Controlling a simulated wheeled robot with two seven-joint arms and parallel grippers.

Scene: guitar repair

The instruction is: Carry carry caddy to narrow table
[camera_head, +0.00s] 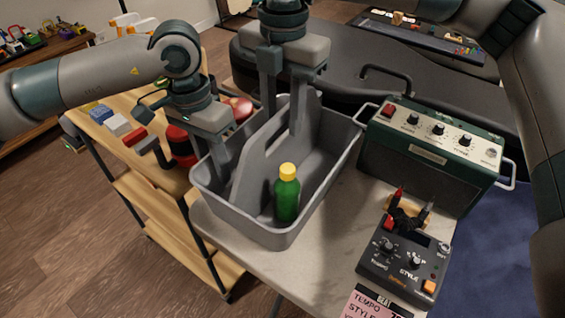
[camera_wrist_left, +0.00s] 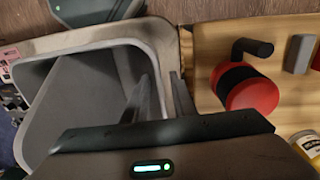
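The grey carry caddy (camera_head: 330,168) is an open tray with a raised middle divider. It stands at the marble-topped table's left end; its underside is hidden. A green bottle with a yellow cap (camera_head: 287,194) stands in its near part. My left gripper (camera_head: 214,165) has its fingers on either side of the caddy's left wall, close together on it. The left wrist view shows the fingers (camera_wrist_left: 164,90) and the caddy (camera_wrist_left: 85,95) between and left of them. My right gripper (camera_head: 284,115) points down over the caddy's far part, fingers apart around the divider. The narrow wooden table (camera_head: 140,158) is left of the caddy.
A green amplifier (camera_head: 430,165) and a pedal (camera_head: 405,262) stand right of the caddy. A red-and-black item (camera_head: 181,145) and small blocks (camera_head: 117,124) sit on the wooden table. A dark guitar case (camera_head: 350,85) lies behind. Floor is free at lower left.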

